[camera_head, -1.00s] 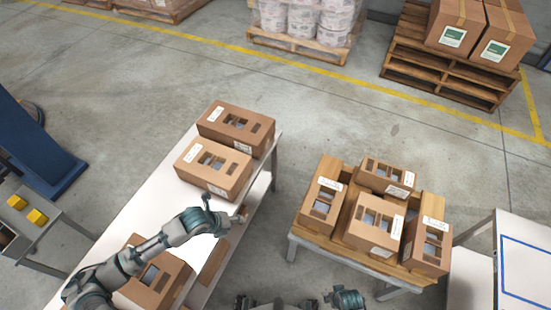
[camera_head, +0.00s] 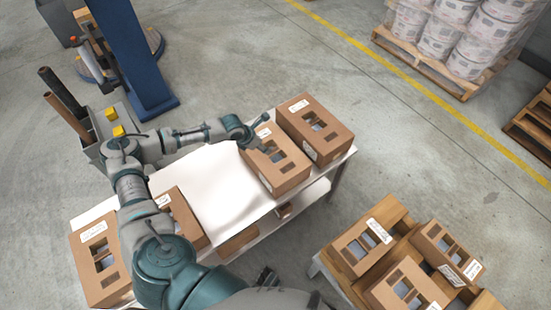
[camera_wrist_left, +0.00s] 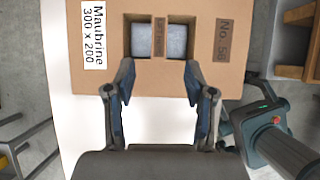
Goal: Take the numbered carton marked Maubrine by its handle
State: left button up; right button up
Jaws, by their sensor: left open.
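The Maubrine carton (camera_wrist_left: 230,62) is brown cardboard. Its white label reads "Maubrine 300 x 200", and a darker patch reads "No." with a number I read as 56. Its handle (camera_wrist_left: 160,38) is a strip between two square openings in the top. In the head view this carton (camera_head: 288,176) stands on the white table, the nearer of two at its right end. My left gripper (camera_wrist_left: 158,76) is open and empty, its fingertips at the handle side, just short of the strip. In the head view the left gripper (camera_head: 258,133) hangs over the carton's far left edge.
Another carton (camera_head: 318,122) stands close beside it, to the right. Two more cartons, one of them partly behind my arm, stand at the left end of the white table (camera_head: 222,190). Several cartons sit on a wooden-topped stand (camera_head: 398,216) at lower right. The table middle is clear.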

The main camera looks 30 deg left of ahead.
aim_at(273, 151)
pick_arm(q)
jog(key=x, duration=0.5)
jog(key=shift+w+a+f+b, duration=0.2)
jog(key=shift+a+f+b, duration=0.1)
jog(key=shift+a+b, duration=0.05)
jog(key=shift+w+d+f, duration=0.1)
jog(key=shift+d+f, duration=0.15)
jog(key=x, duration=0.2)
jog(key=b+x, duration=0.1)
jog(key=x, duration=0.1)
jog(key=shift+d+r, duration=0.1)
jog(key=shift+d, duration=0.25)
jog(key=shift+w+f, duration=0.2)
jog(key=shift+f, duration=0.25)
jog(key=shift+a, duration=0.1)
pick_arm(e)
jog(key=r, duration=0.1)
jog(key=w+r, duration=0.1)
jog(key=r, duration=0.3)
jog(key=shift+w+a+r, duration=0.15)
jog(key=shift+w, duration=0.2)
pick_arm(q)
jog(key=shift+a, duration=0.1)
pick_arm(e)
jog(key=shift+a, duration=0.1)
pick_arm(q)
jog(key=shift+a, duration=0.1)
jog(key=c, duration=0.4)
grip_shut()
